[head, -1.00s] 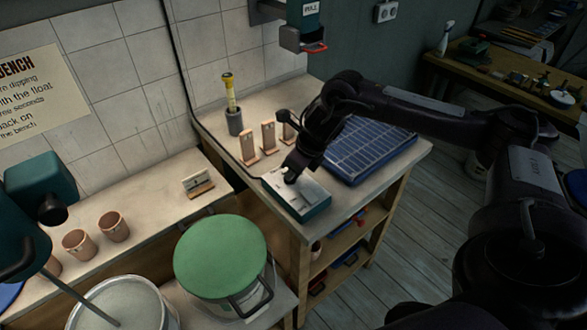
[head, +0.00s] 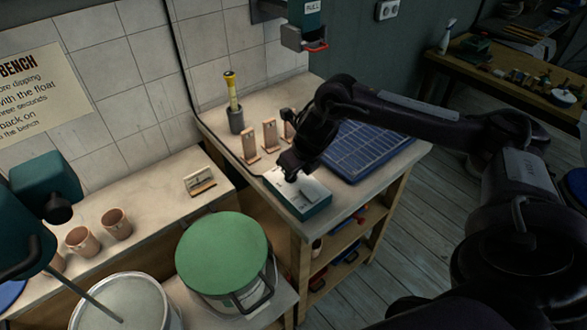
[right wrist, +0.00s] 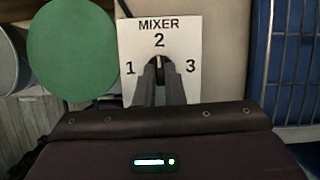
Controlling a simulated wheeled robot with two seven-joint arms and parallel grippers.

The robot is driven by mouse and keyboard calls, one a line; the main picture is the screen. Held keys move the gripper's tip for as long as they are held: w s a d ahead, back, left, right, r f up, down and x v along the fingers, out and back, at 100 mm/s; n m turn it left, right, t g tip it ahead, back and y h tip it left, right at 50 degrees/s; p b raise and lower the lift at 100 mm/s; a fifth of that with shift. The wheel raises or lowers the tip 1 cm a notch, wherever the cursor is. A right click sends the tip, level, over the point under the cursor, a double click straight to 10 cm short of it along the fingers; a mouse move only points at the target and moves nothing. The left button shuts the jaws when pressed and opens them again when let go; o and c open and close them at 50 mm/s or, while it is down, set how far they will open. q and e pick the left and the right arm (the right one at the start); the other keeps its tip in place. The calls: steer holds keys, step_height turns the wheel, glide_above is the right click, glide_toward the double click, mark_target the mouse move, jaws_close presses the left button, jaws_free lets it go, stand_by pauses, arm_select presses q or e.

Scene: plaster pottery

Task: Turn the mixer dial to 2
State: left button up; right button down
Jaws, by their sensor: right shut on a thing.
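The mixer control box (head: 312,188) is teal with a white top and sits near the front edge of the bench. In the right wrist view its white face (right wrist: 132,88) reads MIXER, with 1 at the left, 2 at the top and 3 at the right. My right gripper (right wrist: 160,66) is shut on the dial (right wrist: 159,61) at the middle of the face. The dial is mostly hidden between the fingers; the visible bit lies just below the 2 and appears to point at it. In the head view my right gripper (head: 290,176) is over the box. My left gripper is not in view.
A blue rack (head: 365,150) lies right of the box. Tan upright pieces (head: 270,135) and a yellow-handled tool in a dark holder (head: 235,105) stand behind it. A green-lidded bucket (head: 222,252) is in front to the left. Clay cups (head: 116,225) stand on the left bench.

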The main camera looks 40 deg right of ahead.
mark_target(301, 187)
steer(key=c, duration=1.5)
jaws_free()
steer(key=b+v, duration=0.1)
steer(key=v, duration=0.7)
steer(key=shift+f, duration=0.1)
